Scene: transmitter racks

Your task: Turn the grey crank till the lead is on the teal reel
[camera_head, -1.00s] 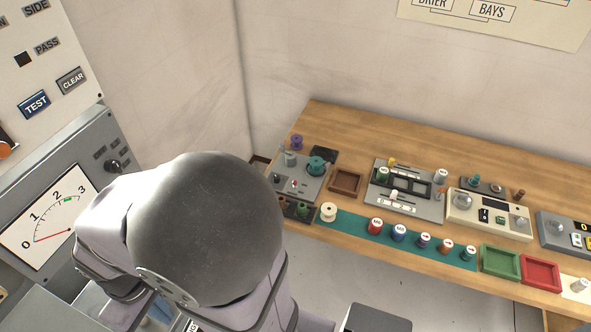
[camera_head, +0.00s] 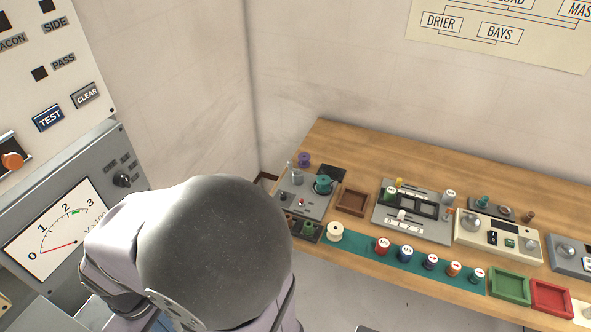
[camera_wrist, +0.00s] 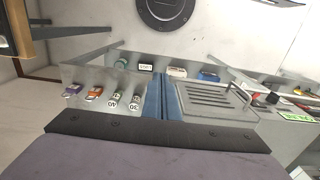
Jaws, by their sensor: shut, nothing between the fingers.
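The teal reel (camera_head: 323,184) stands on a grey winding unit (camera_head: 316,206) at the left end of the wooden bench in the head view. A small grey upright part (camera_head: 297,178) stands left of the reel; it may be the crank, but it is too small to tell. I cannot make out the lead. My gripper (camera_wrist: 162,97) shows in the wrist view with its blue fingers shut together and empty. It is away from the winding unit, which the wrist view does not show. In the head view my own arm hides the gripper.
A purple reel (camera_head: 304,159) stands behind the unit, and a brown tray (camera_head: 352,202) right of it. Several spools stand on a teal mat (camera_head: 362,250) along the front edge. Below the wrist camera, a shelf holds small coloured items (camera_wrist: 95,93) and a slotted grey box (camera_wrist: 212,100).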

